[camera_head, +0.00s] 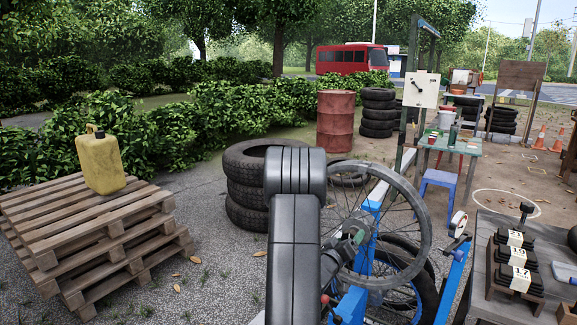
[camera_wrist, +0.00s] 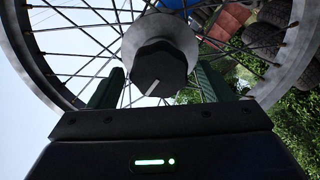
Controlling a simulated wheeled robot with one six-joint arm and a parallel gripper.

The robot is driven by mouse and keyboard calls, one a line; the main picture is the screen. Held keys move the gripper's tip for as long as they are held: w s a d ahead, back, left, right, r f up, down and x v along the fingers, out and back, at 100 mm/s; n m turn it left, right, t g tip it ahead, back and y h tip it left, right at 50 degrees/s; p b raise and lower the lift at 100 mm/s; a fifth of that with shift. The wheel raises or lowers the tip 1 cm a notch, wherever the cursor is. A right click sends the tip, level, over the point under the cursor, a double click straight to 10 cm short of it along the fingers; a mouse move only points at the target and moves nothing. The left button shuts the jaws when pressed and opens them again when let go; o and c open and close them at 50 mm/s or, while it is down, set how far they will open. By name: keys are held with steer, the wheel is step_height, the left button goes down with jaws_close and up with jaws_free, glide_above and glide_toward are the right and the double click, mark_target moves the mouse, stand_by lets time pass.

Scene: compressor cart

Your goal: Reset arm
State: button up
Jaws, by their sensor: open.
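My gripper (camera_wrist: 158,84) is open, its two dark green fingers apart on either side of a black knob (camera_wrist: 160,66) at the hub of a spoked wheel (camera_wrist: 20,40). I cannot tell whether the fingers touch the knob. A pale line marks the knob's face. In the head view my gripper (camera_head: 352,240) is in front of the wheel (camera_head: 428,235), partly hidden by my dark arm. The wheel is upright at a blue frame (camera_head: 351,305).
Stacked tyres (camera_head: 245,190) stand left of my arm. A yellow jerrycan (camera_head: 99,160) sits on wooden pallets (camera_head: 85,220). A dark bench (camera_head: 525,235) with black numbered blocks (camera_head: 515,258) is at right. A blue stool (camera_head: 440,187) stands behind the wheel.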

steer(key=s+a+m, duration=0.6)
steer(key=s+a, duration=0.2)
steer(key=s, duration=0.4)
steer(key=shift+s+a+r+m+y+b, duration=0.2)
steer(key=shift+s+m+y+b, duration=0.1)
steer(key=shift+m+b, duration=0.1)
stand_by(1.8)
